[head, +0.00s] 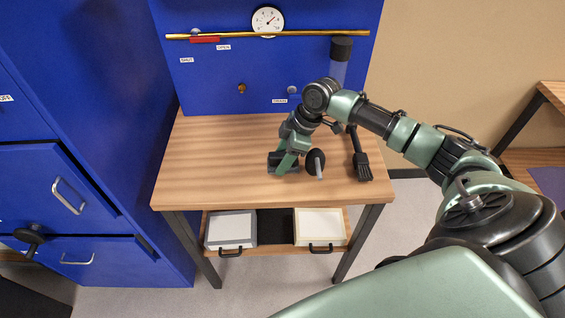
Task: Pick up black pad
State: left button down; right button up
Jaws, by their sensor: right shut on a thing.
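My right gripper (284,162) reaches down to the wooden table top from the right, near the middle of the table. It is shut on a small dark thing at its fingertips, which looks like the black pad (281,170). The fingers and wrist hide much of it, so its full shape cannot be told. It is at or just above the table surface; I cannot tell whether it touches. My left gripper cannot be made out in the head view.
A black round-headed tool with a pale shaft (316,162) stands close right of the gripper. A black brush (362,165) lies further right. The table's (215,165) left half is clear. Two light bins (231,228) sit on the shelf below. A blue panel (220,90) with a gauge rises behind.

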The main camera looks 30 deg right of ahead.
aim_at(282, 154)
notch_tip(282, 154, up, 18)
jog(key=b, duration=0.1)
jog(key=shift+b, duration=0.4)
